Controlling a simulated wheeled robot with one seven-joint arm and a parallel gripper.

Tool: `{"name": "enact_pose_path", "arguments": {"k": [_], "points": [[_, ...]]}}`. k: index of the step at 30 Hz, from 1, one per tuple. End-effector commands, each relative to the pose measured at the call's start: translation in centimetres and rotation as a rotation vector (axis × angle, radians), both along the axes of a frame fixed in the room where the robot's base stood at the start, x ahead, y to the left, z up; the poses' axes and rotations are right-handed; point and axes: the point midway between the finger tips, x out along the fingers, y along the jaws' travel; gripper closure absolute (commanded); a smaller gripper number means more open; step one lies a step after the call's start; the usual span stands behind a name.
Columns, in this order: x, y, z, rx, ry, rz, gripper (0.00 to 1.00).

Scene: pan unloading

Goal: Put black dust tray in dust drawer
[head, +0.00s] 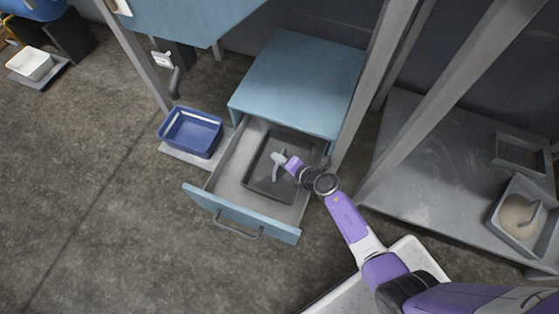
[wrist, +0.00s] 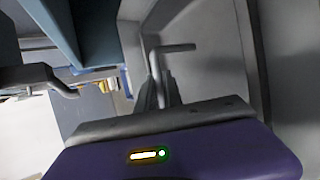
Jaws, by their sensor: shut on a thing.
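The black dust tray (head: 262,185) is a shallow dark rectangular tray inside the outline of the open dust drawer (head: 227,180), towards its right side. The drawer has a light blue front with a grey bar handle and is pulled out of a blue cabinet. My gripper (head: 278,164) is over the tray and shut on its grey handle. In the wrist view, the handle (wrist: 176,48) rises at the fingertips (wrist: 158,90). Whether the tray's underside touches the drawer floor cannot be told.
A blue bin (head: 192,132) stands left of the drawer. A grey post (head: 362,90) rises close on the right. A metal table (head: 430,165) to the right bears a grey tray with pale powder (head: 520,215). The floor in front of the drawer is clear.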

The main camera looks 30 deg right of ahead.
Motion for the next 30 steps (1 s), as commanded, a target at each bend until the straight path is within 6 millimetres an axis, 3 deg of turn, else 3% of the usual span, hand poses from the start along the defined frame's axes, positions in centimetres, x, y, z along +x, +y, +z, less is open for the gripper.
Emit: {"name": "enact_pose_path", "arguments": {"k": [9,10,12,13,24,30], "points": [[0.1,0.0,-0.2,0.001,-0.002,-0.001,1.00],[0.0,0.0,-0.2,0.002,-0.001,-0.001,0.84],[0.0,0.0,-0.2,0.001,0.000,-0.001,0.70],[0.0,0.0,-0.1,0.001,0.000,-0.001,0.68],[0.0,0.0,0.3,0.000,0.000,-0.001,0.68],[-2.4,-0.4,2.0,0.001,0.002,-0.002,0.68]]}}
